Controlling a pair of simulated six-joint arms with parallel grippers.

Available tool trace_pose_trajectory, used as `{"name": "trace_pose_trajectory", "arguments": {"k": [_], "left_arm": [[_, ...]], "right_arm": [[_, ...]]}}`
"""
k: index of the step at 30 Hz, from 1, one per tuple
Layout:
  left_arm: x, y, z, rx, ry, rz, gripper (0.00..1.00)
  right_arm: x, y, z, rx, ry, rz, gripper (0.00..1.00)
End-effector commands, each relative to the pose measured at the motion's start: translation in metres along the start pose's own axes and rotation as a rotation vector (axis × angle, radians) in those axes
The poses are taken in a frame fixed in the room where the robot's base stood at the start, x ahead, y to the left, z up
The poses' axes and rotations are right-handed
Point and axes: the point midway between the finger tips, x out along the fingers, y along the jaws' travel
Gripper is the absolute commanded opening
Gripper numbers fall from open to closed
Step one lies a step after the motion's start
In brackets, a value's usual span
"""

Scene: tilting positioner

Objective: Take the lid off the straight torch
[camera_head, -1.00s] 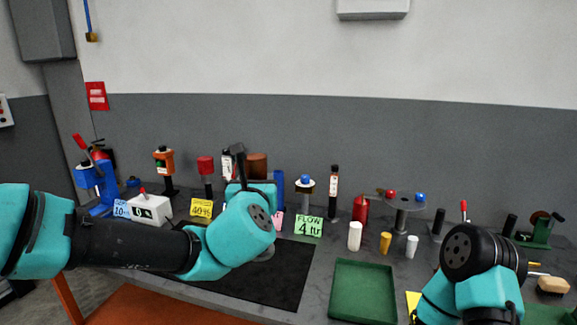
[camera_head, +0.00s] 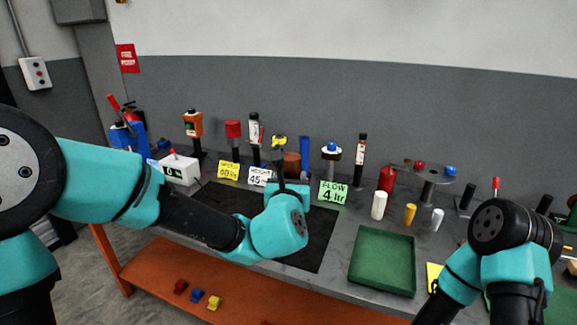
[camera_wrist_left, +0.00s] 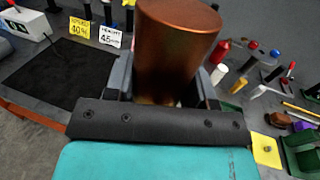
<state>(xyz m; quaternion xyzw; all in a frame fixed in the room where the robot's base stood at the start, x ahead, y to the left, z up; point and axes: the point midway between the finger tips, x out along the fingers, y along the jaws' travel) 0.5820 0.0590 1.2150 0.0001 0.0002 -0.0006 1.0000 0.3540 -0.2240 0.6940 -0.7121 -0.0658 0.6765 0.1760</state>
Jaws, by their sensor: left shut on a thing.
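My left gripper (camera_wrist_left: 160,88) is shut on a copper-brown cylinder (camera_wrist_left: 176,40), which stands up between its fingers in the left wrist view. In the head view the cylinder (camera_head: 291,164) shows just beyond my teal wrist, which hides its lower part and most of the fingers. I cannot tell whether this cylinder is the straight torch, its lid, or both together. My right arm is at the lower right, with its gripper out of view.
A green tray (camera_head: 382,262) lies right of a black mat (camera_head: 315,245). White (camera_head: 379,205) and yellow (camera_head: 410,214) cylinders stand behind the tray. Tall tubes, tools and note cards, including a green card (camera_head: 332,192), crowd the back. The mat's front is mostly clear.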

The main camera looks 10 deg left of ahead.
Motion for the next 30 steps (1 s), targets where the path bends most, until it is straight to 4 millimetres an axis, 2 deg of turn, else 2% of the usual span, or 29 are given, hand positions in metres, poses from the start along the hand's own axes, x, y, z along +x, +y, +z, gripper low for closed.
{"name": "trace_pose_trajectory", "arguments": {"k": [18,24,30], "left_arm": [[0.011,-0.009,-0.082,0.0,0.0,0.0,0.0],[0.013,-0.011,-0.097,-0.001,-0.002,0.0,0.0],[0.014,-0.012,-0.101,-0.001,-0.004,0.0,0.0]], "right_arm": [[0.0,0.0,0.0,0.0,0.0,0.0,0.43],[0.0,0.0,0.0,0.0,0.0,0.0,0.43],[0.0,0.0,0.0,0.0,0.0,0.0,0.43]]}}
